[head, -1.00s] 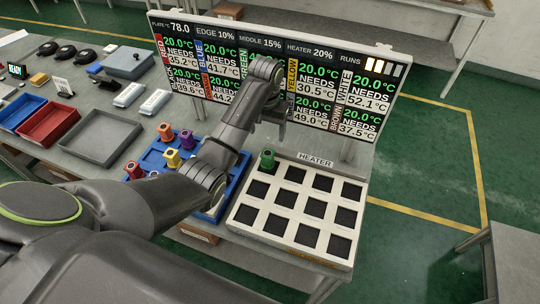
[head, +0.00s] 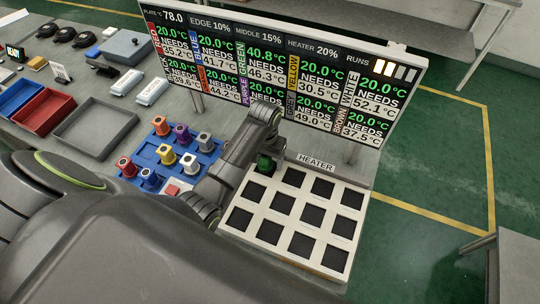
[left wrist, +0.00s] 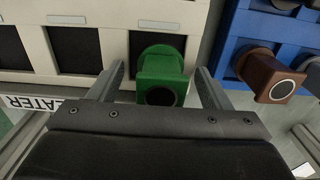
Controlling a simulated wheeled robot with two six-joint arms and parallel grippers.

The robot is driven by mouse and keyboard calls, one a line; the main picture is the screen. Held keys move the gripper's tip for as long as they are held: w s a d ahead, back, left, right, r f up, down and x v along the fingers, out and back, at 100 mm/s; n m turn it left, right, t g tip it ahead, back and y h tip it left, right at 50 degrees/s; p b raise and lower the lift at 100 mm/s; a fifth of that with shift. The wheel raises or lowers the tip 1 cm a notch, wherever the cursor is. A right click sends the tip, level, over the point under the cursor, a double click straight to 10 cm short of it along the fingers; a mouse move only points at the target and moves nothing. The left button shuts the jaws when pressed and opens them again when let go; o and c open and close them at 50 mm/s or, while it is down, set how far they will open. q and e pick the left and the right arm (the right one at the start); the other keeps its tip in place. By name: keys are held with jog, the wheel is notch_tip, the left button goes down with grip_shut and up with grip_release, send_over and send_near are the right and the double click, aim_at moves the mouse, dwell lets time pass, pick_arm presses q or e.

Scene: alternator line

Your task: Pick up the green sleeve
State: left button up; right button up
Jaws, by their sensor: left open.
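The green sleeve (head: 264,166) stands on a corner pad of the white heater plate (head: 285,239), at its far left in the head view. My left gripper (head: 271,152) is down at the sleeve, its fingers partly hidden by the arm. In the left wrist view, the open fingers (left wrist: 162,84) stand on either side of the green sleeve (left wrist: 162,72), with gaps visible on both sides. My right gripper is not in view.
A blue tray (head: 141,157) with several coloured sleeves stands left of the heater. A brown sleeve (left wrist: 272,80) is close to one finger in the left wrist view. The display board (head: 290,68) rises behind. Other heater pads are empty.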

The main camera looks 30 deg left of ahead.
pick_arm(q)
jog(key=shift+w+f, duration=0.1)
jog(key=shift+f, duration=0.05)
jog(key=shift+s+r, duration=0.25)
jog(key=shift+s, duration=0.15)
jog(key=shift+c, duration=1.4)
jog(key=c, duration=1)
jog(key=shift+c, duration=0.3)
